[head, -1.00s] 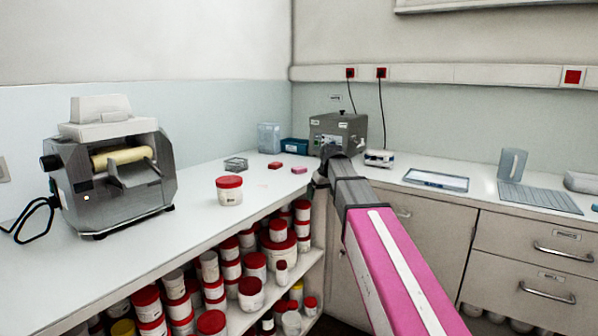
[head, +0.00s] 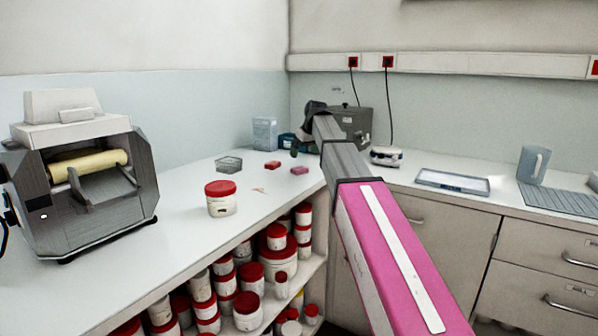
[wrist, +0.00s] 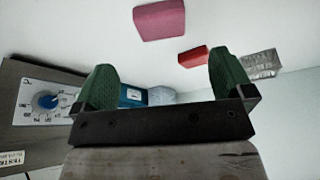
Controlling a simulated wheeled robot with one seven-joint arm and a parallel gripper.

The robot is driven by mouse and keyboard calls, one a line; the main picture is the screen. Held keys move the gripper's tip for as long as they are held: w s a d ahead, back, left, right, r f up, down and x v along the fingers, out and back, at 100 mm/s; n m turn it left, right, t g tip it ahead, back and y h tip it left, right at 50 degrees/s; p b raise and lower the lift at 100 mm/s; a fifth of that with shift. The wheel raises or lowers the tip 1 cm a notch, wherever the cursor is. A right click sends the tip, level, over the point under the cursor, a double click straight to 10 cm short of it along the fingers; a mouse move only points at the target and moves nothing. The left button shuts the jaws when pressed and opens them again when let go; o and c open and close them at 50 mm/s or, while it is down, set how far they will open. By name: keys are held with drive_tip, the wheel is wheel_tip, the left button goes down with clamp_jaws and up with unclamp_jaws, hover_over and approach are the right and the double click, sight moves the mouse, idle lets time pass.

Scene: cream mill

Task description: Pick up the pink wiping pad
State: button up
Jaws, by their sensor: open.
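The pink wiping pad (head: 299,170) lies on the white counter near the back corner, to the right of a red pad (head: 272,165). In the wrist view the pink pad (wrist: 159,19) is at the top, beyond the fingertips, and the red pad (wrist: 193,56) is lower and to its right. My gripper (wrist: 163,80) has two green fingers spread apart with nothing between them. In the head view my gripper (head: 295,152) is small at the end of my arm, above the counter behind the pads. It is apart from the pink pad.
A grey box with a dial (head: 356,126), a blue box (head: 287,140) and a clear container (head: 264,134) stand at the back. The counter around the pads is mostly clear.

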sight(299, 168)
drive_tip(key=x, duration=0.8)
drive_tip(key=shift+a+f, duration=0.1)
drive_tip(key=shift+a, duration=0.05)
drive_tip(key=c, duration=1.1)
drive_tip(key=shift+r, duration=0.65)
wheel_tip(299, 168, up, 3)
drive_tip(key=shift+w+f, duration=0.1)
drive_tip(key=shift+f, duration=0.1)
drive_tip(key=s+a+r, duration=0.2)
drive_tip(key=s, duration=0.1)
drive_tip(key=s+a+r, duration=0.2)
drive_tip(key=s, duration=0.1)
drive_tip(key=s+a+r, duration=0.3)
drive_tip(key=shift+s+a+r, duration=0.1)
drive_tip(key=shift+s+a, duration=0.05)
